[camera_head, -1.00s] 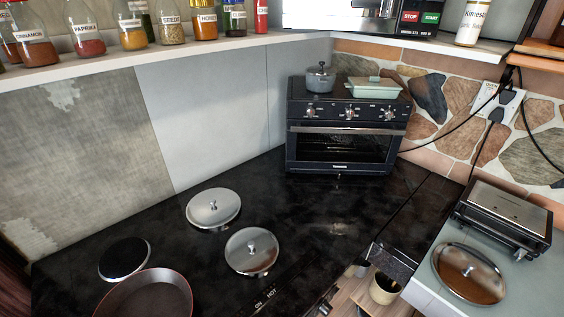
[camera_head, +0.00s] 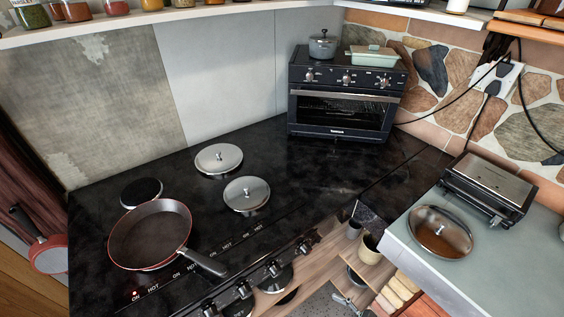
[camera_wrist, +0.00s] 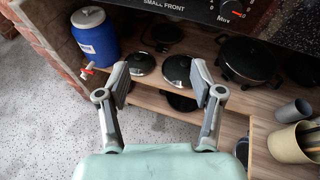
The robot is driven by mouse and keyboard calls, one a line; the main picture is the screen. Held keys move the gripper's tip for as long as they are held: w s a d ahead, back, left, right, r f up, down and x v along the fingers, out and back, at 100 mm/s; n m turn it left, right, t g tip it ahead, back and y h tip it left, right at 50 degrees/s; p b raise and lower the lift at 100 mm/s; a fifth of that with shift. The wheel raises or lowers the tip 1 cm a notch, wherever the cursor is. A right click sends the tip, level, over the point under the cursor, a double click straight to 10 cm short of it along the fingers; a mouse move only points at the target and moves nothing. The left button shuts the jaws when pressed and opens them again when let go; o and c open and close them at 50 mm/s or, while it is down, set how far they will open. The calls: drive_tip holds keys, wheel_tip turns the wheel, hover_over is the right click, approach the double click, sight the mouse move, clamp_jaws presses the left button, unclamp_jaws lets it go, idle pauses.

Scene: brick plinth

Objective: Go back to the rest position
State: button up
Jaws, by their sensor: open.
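My gripper (camera_wrist: 163,88) shows in the wrist view with its two fingers spread apart and nothing between them. It hangs in front of a wooden shelf (camera_wrist: 185,105) under the stove. The task names no object.
The black stove top (camera_head: 310,190) holds a frying pan (camera_head: 150,234) with its handle towards the front, and two round metal lids. A toaster oven (camera_head: 340,100) stands at the back. A lid (camera_head: 440,231) lies on the right counter.

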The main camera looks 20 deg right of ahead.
drive_tip(key=w+a+r+n+g+h, duration=0.25)
drive_tip(key=a+r+n, duration=0.35)
drive_tip(key=a+n, duration=0.3)
drive_tip(key=w+a+r+n+g+h, duration=0.15)
drive_tip(key=w+a+r+n, duration=0.4)
drive_tip(key=n, duration=0.55)
drive_tip(key=s+a+r+n+t+h, duration=0.25)
drive_tip(key=a+r+n, duration=0.2)
drive_tip(key=r, duration=0.35)
drive_tip(key=s+a+r+n+t+h, duration=0.25)
drive_tip(key=s+a+r+n, duration=0.2)
drive_tip(key=r, duration=0.45)
wheel_tip(320, 180, up, 14)
drive_tip(key=w+y+p, duration=0.1)
drive_tip(key=p, duration=1.5)
drive_tip(key=shift+d+r+m, duration=0.15)
drive_tip(key=shift+d+m, duration=0.1)
drive_tip(key=shift+m, duration=0.05)
drive_tip(key=shift+w, duration=0.1)
